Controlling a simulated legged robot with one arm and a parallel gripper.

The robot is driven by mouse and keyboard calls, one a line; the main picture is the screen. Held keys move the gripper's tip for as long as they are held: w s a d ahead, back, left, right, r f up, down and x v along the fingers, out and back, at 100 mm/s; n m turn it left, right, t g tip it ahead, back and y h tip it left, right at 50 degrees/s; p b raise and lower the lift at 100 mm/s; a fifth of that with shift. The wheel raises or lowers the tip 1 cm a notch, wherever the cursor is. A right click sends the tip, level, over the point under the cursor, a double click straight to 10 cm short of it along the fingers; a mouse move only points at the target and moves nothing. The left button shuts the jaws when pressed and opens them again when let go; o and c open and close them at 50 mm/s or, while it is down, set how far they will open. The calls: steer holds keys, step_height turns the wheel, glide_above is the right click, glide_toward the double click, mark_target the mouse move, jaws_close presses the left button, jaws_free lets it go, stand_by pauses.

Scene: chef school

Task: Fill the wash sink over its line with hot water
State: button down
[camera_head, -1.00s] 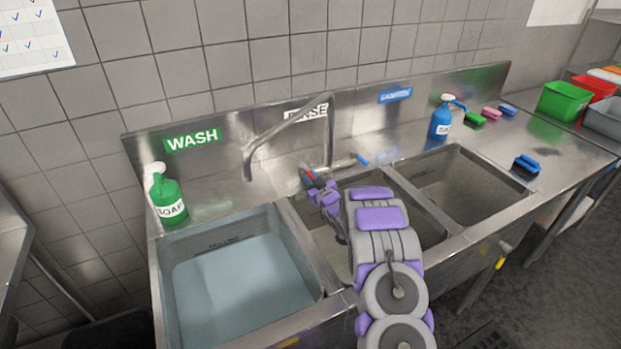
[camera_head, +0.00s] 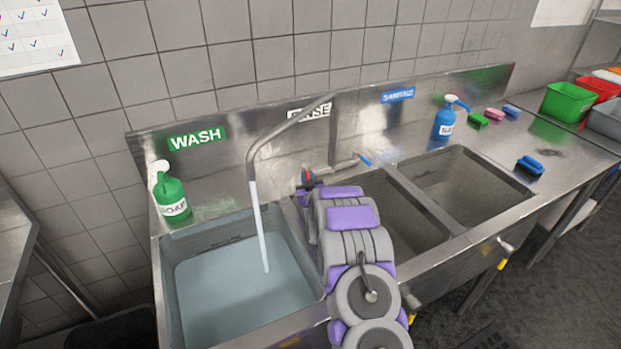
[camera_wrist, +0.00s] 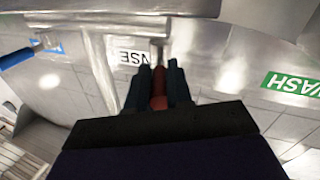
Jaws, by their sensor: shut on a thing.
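The wash sink (camera_head: 168,270) is the left basin, under the green WASH sign (camera_head: 197,139). It holds bluish water (camera_head: 225,295). A dark mark (camera_head: 222,243) shows on its back wall above the water; its lettering is too small to read. The faucet spout (camera_head: 252,160) points over this sink, and a stream of water (camera_head: 260,230) falls from it. My gripper (camera_head: 307,184) is at the faucet base, shut on the red tap handle (camera_head: 307,175). The wrist view shows the red handle (camera_wrist: 159,101) between the fingers. My arm hides part of the rinse sink.
A blue tap handle (camera_head: 365,160) is right of the red one. A green soap bottle (camera_head: 171,197) stands at the sink's back left corner. The rinse basin (camera_head: 425,225) and sanitize basin (camera_head: 470,190) lie to the right, with a blue spray bottle (camera_head: 444,122) behind.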

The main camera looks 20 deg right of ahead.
steer(key=shift+w+a+r+m+h, duration=0.1)
steer(key=shift+a+r+m+h, duration=0.15)
steer(key=shift+h, duration=0.25)
steer(key=c, duration=1)
jaws_free()
steer(key=shift+f, duration=0.15)
steer(key=shift+c, duration=0.2)
